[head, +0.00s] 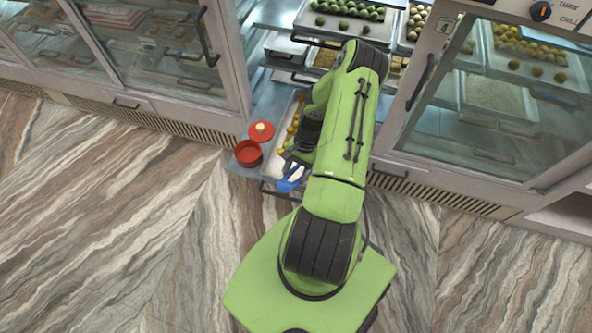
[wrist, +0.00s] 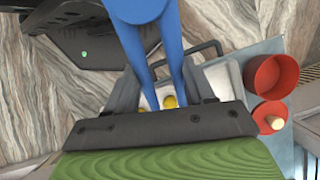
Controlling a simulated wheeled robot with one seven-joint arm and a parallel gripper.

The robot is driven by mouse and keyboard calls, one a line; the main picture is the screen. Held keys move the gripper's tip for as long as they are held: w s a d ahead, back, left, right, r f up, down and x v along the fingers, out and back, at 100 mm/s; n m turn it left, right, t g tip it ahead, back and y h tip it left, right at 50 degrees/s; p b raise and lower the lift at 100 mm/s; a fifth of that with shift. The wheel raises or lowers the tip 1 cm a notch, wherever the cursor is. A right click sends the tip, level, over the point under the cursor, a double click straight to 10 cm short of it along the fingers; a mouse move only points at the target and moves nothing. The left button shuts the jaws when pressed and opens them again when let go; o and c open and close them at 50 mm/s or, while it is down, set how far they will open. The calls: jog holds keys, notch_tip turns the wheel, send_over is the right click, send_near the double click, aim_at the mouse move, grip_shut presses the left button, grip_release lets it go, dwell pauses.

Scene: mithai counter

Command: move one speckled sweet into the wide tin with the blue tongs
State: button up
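My gripper (wrist: 160,85) is shut on the blue tongs (wrist: 145,10). The tongs also show in the head view (head: 289,182), low by the front of the pulled-out tray (wrist: 222,77). Between the tong arms in the wrist view are yellow sweets (wrist: 170,102), partly hidden by my gripper; I cannot tell if they are speckled or if the tongs hold any. More yellow sweets (head: 291,129) lie on the tray in the head view. An open, empty-looking red tin (head: 248,153) stands left of the tray; it shows at right in the wrist view (wrist: 267,77).
A red lid (head: 261,130) with a pale knob lies beside the tin on the metal ledge (head: 238,168). Upper shelves hold trays of green sweets (head: 345,10). Glass cabinet doors (head: 160,45) flank the opening at left and right. The marble floor in front is clear.

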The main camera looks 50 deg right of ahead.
notch_tip(320, 180, down, 7)
jog(key=b, duration=0.4)
jog(key=shift+b, duration=0.4)
jog(key=shift+r, duration=0.1)
jog(key=c, duration=0.9)
notch_tip(320, 180, up, 12)
jog(key=p, duration=0.9)
jog(key=shift+w, duration=0.1)
